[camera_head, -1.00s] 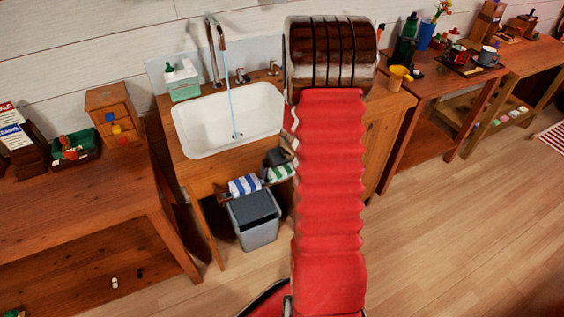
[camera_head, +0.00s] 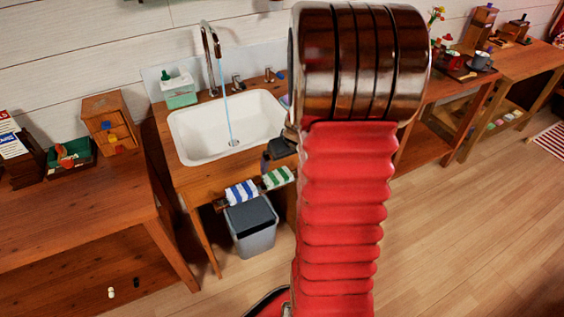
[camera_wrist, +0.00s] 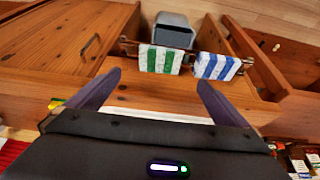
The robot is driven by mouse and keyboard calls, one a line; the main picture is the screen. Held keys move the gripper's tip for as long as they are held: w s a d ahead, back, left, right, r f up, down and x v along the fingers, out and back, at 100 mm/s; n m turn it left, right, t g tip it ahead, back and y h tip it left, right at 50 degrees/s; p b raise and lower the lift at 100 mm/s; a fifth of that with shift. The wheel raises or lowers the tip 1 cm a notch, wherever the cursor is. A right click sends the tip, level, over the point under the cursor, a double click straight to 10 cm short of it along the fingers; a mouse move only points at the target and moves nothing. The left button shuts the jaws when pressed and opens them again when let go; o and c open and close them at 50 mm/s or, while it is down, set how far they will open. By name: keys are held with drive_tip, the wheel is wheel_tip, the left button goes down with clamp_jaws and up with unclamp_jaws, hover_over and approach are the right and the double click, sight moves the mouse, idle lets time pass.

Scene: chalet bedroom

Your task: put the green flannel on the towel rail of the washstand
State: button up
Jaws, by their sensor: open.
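The green-and-white striped flannel (camera_head: 279,177) lies over the towel rail (camera_wrist: 127,42) at the front of the washstand (camera_head: 196,182); it also shows in the wrist view (camera_wrist: 160,59). A blue-and-white striped flannel (camera_head: 242,193) hangs beside it on the same rail, to its left in the head view and right in the wrist view (camera_wrist: 216,66). My gripper (camera_wrist: 158,79) is open and empty, its two dark fingers apart and the green flannel beyond their tips. In the head view it is partly hidden behind my arm, just above the rail.
The white basin (camera_head: 215,127) has water running from its tap (camera_head: 212,50). A grey bin (camera_head: 251,226) stands below the rail. A wooden table (camera_head: 75,215) is at the left. A green-and-white dispenser (camera_head: 179,91) stands behind the basin.

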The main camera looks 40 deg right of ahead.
drive_tip(key=shift+s+r, duration=0.2)
drive_tip(key=shift+r, duration=0.25)
drive_tip(key=shift+a, duration=0.1)
idle(0.4)
drive_tip(key=s+a+r+n, duration=0.1)
drive_tip(key=a+r, duration=0.5)
drive_tip(key=a, duration=0.3)
drive_tip(key=a+r+n, duration=0.1)
drive_tip(key=a+r, duration=0.5)
drive_tip(key=a, duration=0.3)
drive_tip(key=s+a+r, duration=0.3)
drive_tip(key=s+a, duration=0.3)
drive_tip(key=s+a+r+n+t+y, duration=0.1)
drive_tip(key=s+a+r, duration=0.2)
drive_tip(key=s+a, duration=0.3)
drive_tip(key=shift+s+a+r, duration=0.3)
drive_tip(key=shift+a+r, duration=0.05)
drive_tip(key=shift+a, duration=0.35)
